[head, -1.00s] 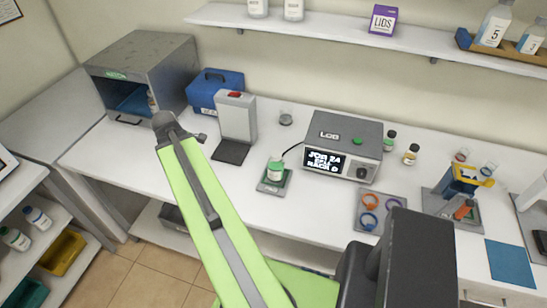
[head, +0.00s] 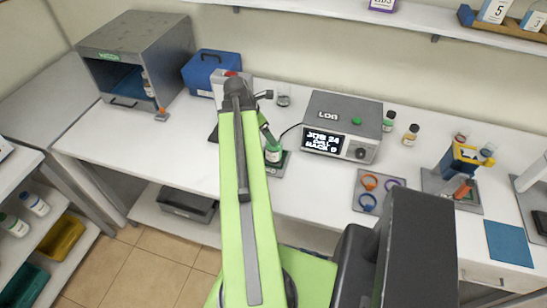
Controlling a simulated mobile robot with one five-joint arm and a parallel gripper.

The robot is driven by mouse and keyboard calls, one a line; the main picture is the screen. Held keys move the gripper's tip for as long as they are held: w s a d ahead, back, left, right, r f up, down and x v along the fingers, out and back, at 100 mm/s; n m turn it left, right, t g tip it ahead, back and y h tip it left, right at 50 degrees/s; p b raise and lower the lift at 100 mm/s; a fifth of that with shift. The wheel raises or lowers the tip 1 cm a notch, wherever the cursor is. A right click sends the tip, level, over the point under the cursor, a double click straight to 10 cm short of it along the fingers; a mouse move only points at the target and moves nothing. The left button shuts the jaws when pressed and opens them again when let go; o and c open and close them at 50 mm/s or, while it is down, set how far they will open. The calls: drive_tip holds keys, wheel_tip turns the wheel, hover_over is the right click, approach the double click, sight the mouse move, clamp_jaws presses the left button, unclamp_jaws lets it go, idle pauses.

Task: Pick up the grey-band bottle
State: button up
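I cannot make out a grey band on any bottle. A green-capped bottle (head: 273,153) with a pale label stands on the small scale in front of the lab device, close to my arm. Another green-capped bottle (head: 388,121) and an amber bottle (head: 411,134) stand right of the device. A bottle (head: 148,88) stands at the mouth of the grey metal cabinet. My green arm reaches over the bench, its end near the scale. My gripper's fingers are hidden or too small to make out, so I cannot tell whether it is open or shut.
The lab device (head: 342,127) with a lit screen stands mid-bench. The grey cabinet (head: 137,45) and blue case (head: 209,70) are at the left. A tray with coloured rings (head: 360,206) and a blue mat (head: 509,243) lie at the right. The bench between cabinet and arm is mostly clear.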

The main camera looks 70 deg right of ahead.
drive_tip(key=b+x, duration=0.2)
drive_tip(key=x, duration=0.2)
drive_tip(key=shift+f+b, duration=0.2)
drive_tip(key=shift+b, duration=0.1)
drive_tip(key=shift+f, duration=0.1)
drive_tip(key=b+x, duration=0.5)
drive_tip(key=shift+s+f, duration=0.1)
drive_tip(key=shift+r, duration=0.2)
drive_tip(key=shift+c, duration=0.3)
clamp_jaws()
